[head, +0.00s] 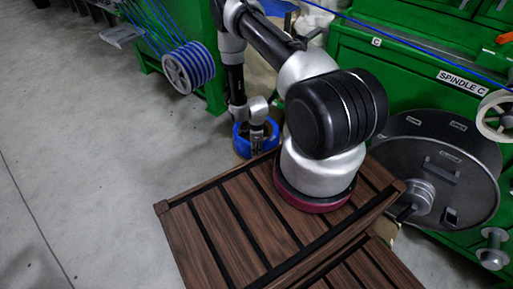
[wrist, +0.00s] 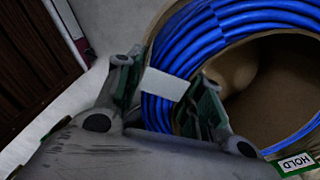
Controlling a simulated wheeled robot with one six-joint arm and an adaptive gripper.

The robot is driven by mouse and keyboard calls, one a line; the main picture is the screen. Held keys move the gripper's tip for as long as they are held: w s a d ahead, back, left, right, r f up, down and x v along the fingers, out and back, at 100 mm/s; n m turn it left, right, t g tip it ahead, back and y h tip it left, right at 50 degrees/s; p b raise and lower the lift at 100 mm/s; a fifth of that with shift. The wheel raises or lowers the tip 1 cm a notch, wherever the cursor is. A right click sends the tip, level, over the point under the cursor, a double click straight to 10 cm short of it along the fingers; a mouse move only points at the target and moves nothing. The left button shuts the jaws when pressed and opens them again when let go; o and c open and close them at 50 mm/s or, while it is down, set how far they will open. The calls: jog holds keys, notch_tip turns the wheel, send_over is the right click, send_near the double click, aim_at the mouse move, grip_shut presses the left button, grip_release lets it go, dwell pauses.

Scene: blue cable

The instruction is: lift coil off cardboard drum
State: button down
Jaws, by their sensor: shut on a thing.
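The blue cable coil (head: 239,134) stands on the floor beyond my slatted wooden deck in the head view. In the wrist view the coil (wrist: 215,28) fills the upper right as stacked blue loops around a brown cardboard core. The cardboard drum (wrist: 268,85) shows as that hollow core; in the head view only a little brown shows near the coil. My gripper (head: 257,133) reaches down at the coil's near right side. In the wrist view my gripper (wrist: 164,92) has its fingers on either side of the coil's wall, with a white band (wrist: 164,84) between them.
A green machine (head: 420,70) marked SPINDLE C stands at the right with a large grey disc (head: 440,165). A blue-striped reel (head: 188,67) is at upper left. Grey floor (head: 90,150) at left is open.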

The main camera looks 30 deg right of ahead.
jog(key=shift+r, duration=0.6)
dwell(0.7)
jog(key=shift+r, duration=2.75)
